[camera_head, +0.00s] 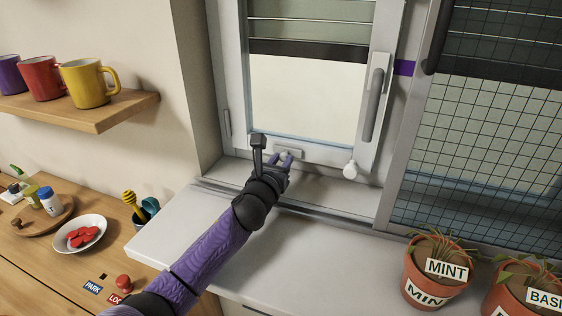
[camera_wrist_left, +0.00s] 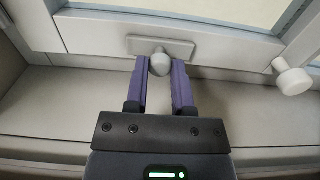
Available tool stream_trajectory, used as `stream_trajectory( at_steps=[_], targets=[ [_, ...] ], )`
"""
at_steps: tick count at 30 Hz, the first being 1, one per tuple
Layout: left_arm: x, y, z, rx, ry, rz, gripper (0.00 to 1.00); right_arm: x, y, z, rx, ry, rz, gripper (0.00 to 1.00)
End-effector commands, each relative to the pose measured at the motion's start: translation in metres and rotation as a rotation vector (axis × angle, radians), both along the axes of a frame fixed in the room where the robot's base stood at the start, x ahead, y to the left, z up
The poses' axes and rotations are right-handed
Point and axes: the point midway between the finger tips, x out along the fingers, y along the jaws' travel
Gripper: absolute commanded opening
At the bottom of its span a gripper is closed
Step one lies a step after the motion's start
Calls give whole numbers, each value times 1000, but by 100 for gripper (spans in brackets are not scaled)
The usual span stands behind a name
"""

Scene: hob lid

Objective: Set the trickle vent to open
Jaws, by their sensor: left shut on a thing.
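The trickle vent is a small pale plate (camera_head: 296,153) low on the window's bottom frame, with a round grey knob (camera_wrist_left: 160,64) standing out from it. In the left wrist view the plate (camera_wrist_left: 184,48) extends to both sides of the knob. My left gripper (camera_head: 283,158) reaches up to the plate from below, and its purple fingers are shut on the knob, one on each side. The gripper hides part of the vent in the head view. The vent's markings cannot be read. My right gripper is in neither view.
A white round knob (camera_head: 350,170) juts out to the right of the vent, and a grey window handle (camera_head: 375,100) is above it. Potted herbs (camera_head: 434,272) stand at lower right. A mug shelf (camera_head: 100,112) and a counter with small items are left. The sill's middle is clear.

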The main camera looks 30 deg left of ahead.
Motion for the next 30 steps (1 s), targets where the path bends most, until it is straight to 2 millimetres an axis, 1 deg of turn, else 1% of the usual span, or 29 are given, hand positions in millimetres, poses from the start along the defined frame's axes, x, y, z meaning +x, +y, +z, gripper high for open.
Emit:
stream_trajectory(
  at_steps=[16, 17, 21, 24, 27, 30],
  targets=[
    [0, 1, -1, 1, 2, 1, 0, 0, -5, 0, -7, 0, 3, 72],
    [-1, 4, -1, 1, 2, 1, 0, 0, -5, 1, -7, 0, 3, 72],
    [-6, 27, -1, 5, 4, 3, 0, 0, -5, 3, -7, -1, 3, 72],
    [-10, 41, -1, 3, 4, 3, 0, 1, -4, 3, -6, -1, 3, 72],
    [-12, 48, -1, 0, 3, 1, 0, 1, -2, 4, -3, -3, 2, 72],
    [-12, 48, -1, -1, 3, 2, 0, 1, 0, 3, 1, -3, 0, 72]
  ],
)
